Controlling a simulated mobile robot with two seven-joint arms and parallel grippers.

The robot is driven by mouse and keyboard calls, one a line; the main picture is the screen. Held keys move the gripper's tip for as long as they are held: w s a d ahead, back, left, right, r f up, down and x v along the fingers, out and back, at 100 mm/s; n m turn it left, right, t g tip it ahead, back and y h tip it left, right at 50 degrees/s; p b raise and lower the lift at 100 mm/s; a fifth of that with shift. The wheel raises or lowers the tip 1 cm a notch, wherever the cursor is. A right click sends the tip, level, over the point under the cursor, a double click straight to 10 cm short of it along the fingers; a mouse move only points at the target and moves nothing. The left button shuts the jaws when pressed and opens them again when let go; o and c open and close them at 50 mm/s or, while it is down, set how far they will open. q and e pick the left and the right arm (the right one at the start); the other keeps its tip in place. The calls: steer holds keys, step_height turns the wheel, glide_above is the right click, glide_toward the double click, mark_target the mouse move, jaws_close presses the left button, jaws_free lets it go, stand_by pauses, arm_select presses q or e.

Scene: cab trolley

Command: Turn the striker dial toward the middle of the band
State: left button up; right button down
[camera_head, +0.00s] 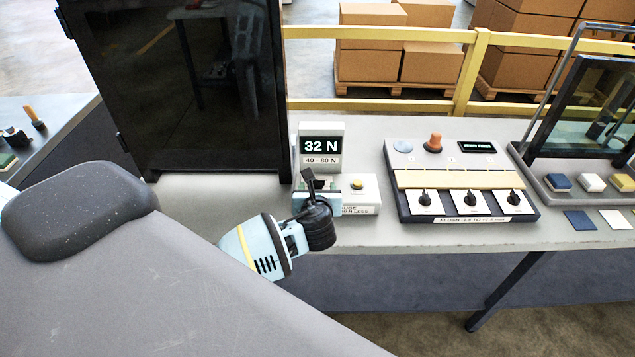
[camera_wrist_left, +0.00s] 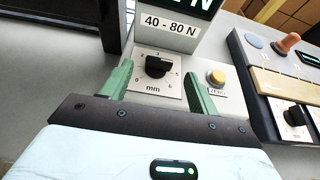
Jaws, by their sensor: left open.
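The striker dial (camera_wrist_left: 158,67) is a black knob on a white plate with a scale marked mm, on the front of a small grey gauge unit. In the wrist view it lies between the green fingers of my left gripper (camera_wrist_left: 160,82), which is open, with a gap on each side. I cannot tell how far the fingertips are from the plate. In the head view my left gripper (camera_head: 310,186) hides the dial. The unit's display (camera_head: 321,146) reads 32 N, above a label (camera_head: 321,160) reading 40 - 80 N. My right gripper is not in view.
A yellow button (camera_head: 357,184) sits just right of the dial. Farther right are a panel (camera_head: 408,212) with three black knobs and an orange-topped lever (camera_head: 433,143), and a tray (camera_head: 554,195) with coloured blocks. A tall dark cabinet (camera_head: 200,90) stands close on the left.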

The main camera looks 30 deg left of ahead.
mark_target(318, 181)
arm_select(q)
steer(key=shift+x, duration=2.25)
steer(key=c, duration=1)
